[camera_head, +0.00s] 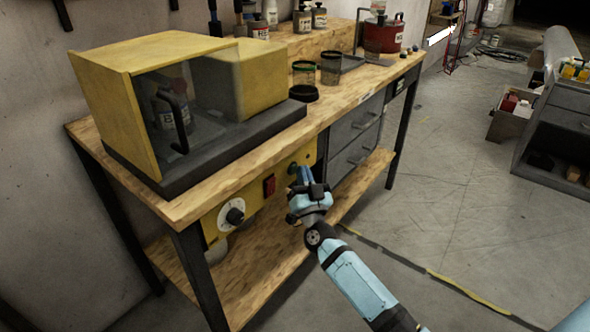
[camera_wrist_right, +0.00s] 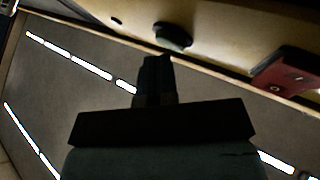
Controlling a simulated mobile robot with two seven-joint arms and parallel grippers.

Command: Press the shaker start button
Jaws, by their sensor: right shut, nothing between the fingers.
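The shaker (camera_head: 160,105) is a yellow box with a clear front and a dark handle, on a dark base on the wooden bench. Its yellow control panel (camera_head: 262,192) hangs under the bench's front edge. The panel carries a white dial (camera_head: 234,213), a red rocker switch (camera_head: 269,186) and a dark round button (camera_head: 292,168). My right gripper (camera_head: 303,173) is shut and empty, close in front of that button. In the right wrist view the fingertips (camera_wrist_right: 156,62) point at the dark button (camera_wrist_right: 173,36); I cannot tell whether they touch. The red switch (camera_wrist_right: 288,72) is to the right there.
The wooden bench (camera_head: 215,190) has a lower shelf (camera_head: 262,272) and grey drawers (camera_head: 355,150) right of the panel. Jars (camera_head: 331,68) and a red can (camera_head: 383,35) stand on top. The grey floor (camera_head: 440,190) to the right is open.

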